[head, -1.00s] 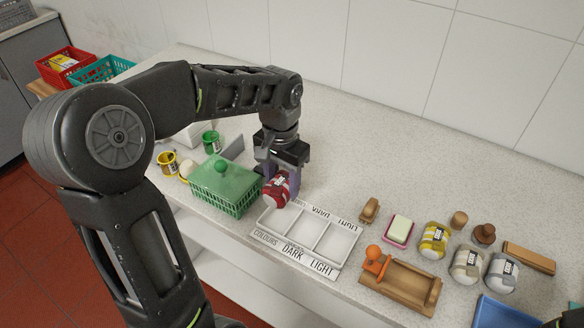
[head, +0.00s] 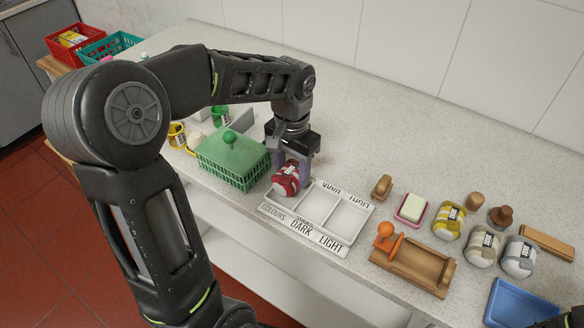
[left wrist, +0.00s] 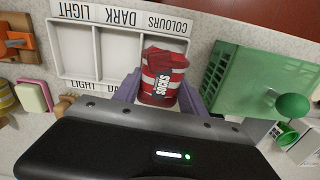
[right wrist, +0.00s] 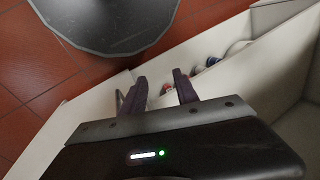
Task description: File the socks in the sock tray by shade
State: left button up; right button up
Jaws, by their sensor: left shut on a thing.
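My left gripper (head: 290,174) is shut on a red sock bundle (head: 286,181) with a label. The bundle is at the COLOURS end of the white sock tray (head: 344,246), and it also shows between the fingers in the left wrist view (left wrist: 162,78). I cannot tell whether it touches the tray floor. The DARK and LIGHT compartments are empty. A yellow bundle (head: 449,222), a beige-grey bundle (head: 482,248) and a pale grey bundle (head: 519,258) stand on the counter at right. My right gripper (right wrist: 159,86) is open and empty, away from the counter top.
A green lidded basket (head: 232,160) stands close to the tray's left end. A wooden holder with an orange knob (head: 412,264), a soap dish (head: 411,209) and a blue tub (head: 520,306) are at right.

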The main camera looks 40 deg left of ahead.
pick_arm(q)
jog(key=shift+f, duration=0.3)
jog(key=o, duration=1.5)
jog(key=shift+r, duration=0.1)
notch_tip(320, 180, up, 8)
jog(key=shift+f+b, duration=0.15)
jog(key=shift+b, duration=0.25)
